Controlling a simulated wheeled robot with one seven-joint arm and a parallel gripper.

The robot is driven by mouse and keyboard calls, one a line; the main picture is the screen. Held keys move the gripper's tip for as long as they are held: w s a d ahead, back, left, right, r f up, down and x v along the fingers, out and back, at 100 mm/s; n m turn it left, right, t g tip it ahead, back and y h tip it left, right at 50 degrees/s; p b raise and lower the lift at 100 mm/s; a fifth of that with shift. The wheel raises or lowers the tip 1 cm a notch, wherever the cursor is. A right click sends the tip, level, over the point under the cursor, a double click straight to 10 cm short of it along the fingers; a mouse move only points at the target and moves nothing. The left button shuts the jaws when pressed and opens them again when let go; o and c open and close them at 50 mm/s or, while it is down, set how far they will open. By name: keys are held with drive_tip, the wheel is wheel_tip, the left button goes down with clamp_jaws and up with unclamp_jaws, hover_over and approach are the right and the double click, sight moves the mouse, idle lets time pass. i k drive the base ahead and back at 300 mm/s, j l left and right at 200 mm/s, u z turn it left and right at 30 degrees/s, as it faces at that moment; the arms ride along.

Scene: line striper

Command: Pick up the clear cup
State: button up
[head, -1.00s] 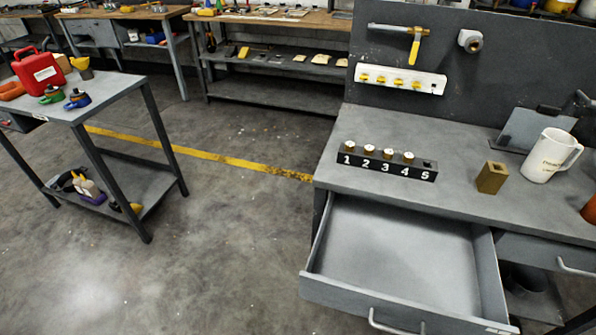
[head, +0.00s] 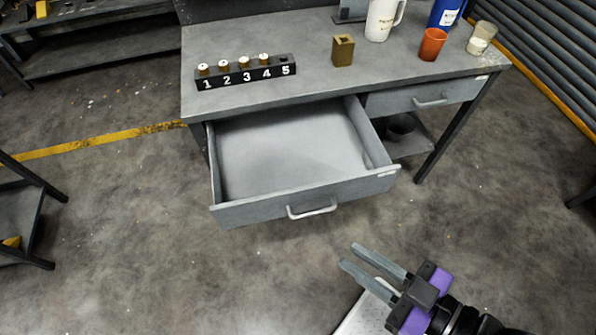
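A clear cup (head: 482,37) with pale contents in its lower part stands upright at the right end of the grey workbench (head: 330,25). An orange cup (head: 433,44) stands just left of it. My gripper (head: 347,256) is at the lower right of the head view, in front of the bench and well short of the cup. Its two grey fingers are apart with nothing between them. Nothing hides the cup.
The open, empty drawer (head: 300,155) juts out from the bench front. A white mug (head: 382,18), a blue container (head: 446,12), a brass block (head: 343,50) and a numbered rack (head: 247,75) stand on top. Floor (head: 160,260) is clear in front.

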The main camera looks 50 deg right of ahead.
sight(483, 32)
drive_tip(key=k+l+z, duration=0.1)
drive_tip(key=l, duration=0.25)
drive_tip(key=k+l, duration=0.15)
drive_tip(key=l, duration=0.2)
drive_tip(key=z, duration=1.55)
